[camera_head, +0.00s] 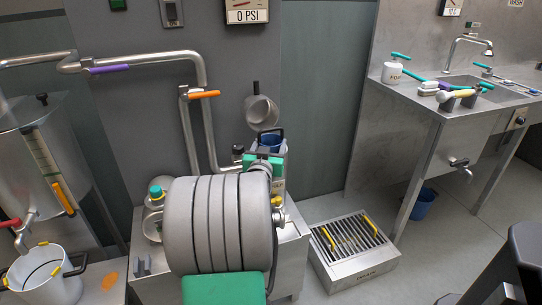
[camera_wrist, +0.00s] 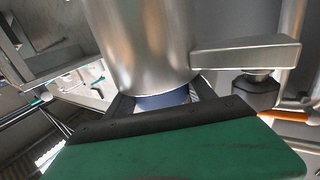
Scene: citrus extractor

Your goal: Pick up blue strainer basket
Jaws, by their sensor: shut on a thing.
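The blue strainer basket (camera_head: 268,144) shows as a small blue patch below a dark handle at the machine, right of centre in the head view. My gripper (camera_wrist: 162,96), with a green body and dark fingers, is shut on it. In the wrist view a strip of the blue strainer basket (camera_wrist: 162,101) shows between the fingers. A metal cylinder (camera_wrist: 145,45) hides the rest. The green gripper body and grey arm parts cover much of the machine in the head view, so I cannot tell whether the basket is lifted clear.
Pipes with an orange-handled valve (camera_head: 204,94) run to the left. A grated floor box (camera_head: 352,250) stands to the right, before a sink counter (camera_head: 440,106). A white bucket (camera_head: 45,277) is at lower left.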

